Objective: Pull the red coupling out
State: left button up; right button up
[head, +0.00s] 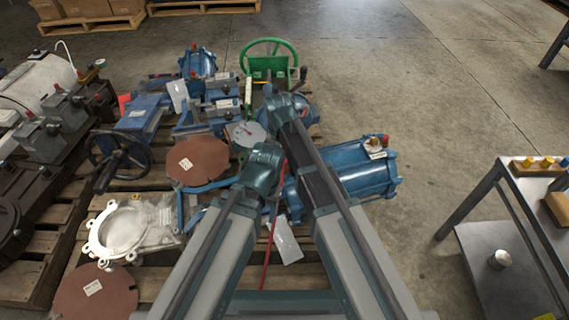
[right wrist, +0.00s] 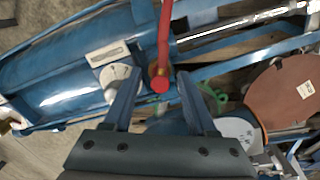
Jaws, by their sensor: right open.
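In the right wrist view a red hose (right wrist: 165,35) ends in a round red coupling (right wrist: 160,84) with a brass-coloured part behind it. The coupling lies between the spread fingers of my right gripper (right wrist: 158,78), with a gap on each side. Behind it is a blue cylinder (right wrist: 65,70) with a white dial. In the head view the red hose (head: 270,240) hangs near the blue cylinder (head: 358,172), and the coupling is hidden by my arms. My left wrist shows in the head view below my right one, but its fingers are hidden.
A metal bench (head: 478,200) stands at the right. The concrete floor (head: 450,100) beyond is clear.

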grip_shut()
dwell(1.3)
jog(key=shift+r, duration=0.15)
jog(key=shift+a+r+p, duration=0.2)
jog(key=shift+r+p, duration=2.65)
jog(key=shift+p, duration=0.2)
